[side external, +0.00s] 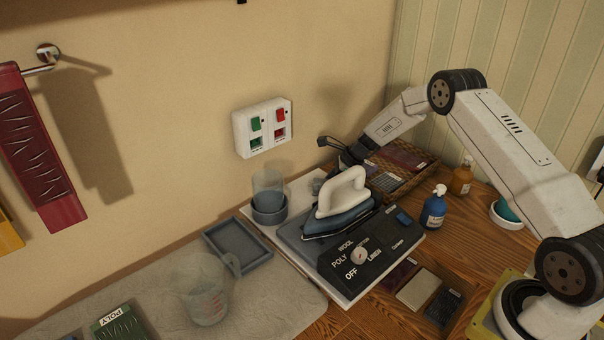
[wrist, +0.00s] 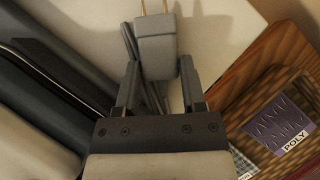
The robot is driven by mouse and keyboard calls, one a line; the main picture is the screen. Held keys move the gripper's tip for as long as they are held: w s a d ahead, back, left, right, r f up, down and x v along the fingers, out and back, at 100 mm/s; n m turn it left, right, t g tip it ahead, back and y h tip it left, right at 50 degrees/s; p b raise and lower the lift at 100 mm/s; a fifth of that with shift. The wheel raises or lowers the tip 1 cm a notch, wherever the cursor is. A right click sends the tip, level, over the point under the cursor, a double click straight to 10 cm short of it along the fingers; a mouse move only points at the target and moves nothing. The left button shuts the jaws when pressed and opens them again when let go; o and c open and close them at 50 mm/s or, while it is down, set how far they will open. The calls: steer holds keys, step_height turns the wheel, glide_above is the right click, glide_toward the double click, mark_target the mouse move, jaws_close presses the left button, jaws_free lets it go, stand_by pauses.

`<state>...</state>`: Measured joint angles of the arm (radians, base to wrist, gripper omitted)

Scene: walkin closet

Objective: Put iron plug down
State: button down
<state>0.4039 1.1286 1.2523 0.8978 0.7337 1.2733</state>
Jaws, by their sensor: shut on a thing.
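The grey iron plug (wrist: 157,52) shows in the wrist view with its two brass prongs pointing away from me. My gripper (wrist: 158,78) is shut on it, one finger on each side. In the side view my gripper (side external: 343,166) is low behind the iron, and the plug cannot be made out clearly there. The white-handled iron (side external: 342,208) rests on a dark control base (side external: 370,250) with a dial. A pale board (wrist: 228,42) lies under the plug in the wrist view; I cannot tell whether the plug touches it.
A white wall socket box (side external: 262,127) with green and red switches is above. A wicker tray (side external: 418,178) is at the right, near blue (side external: 434,208) and amber (side external: 461,177) bottles. A grey tray (side external: 238,246) lies front left.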

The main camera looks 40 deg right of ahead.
steer(key=shift+f, duration=0.1)
steer(key=shift+c, duration=0.9)
jaws_free()
steer(key=v, duration=1.2)
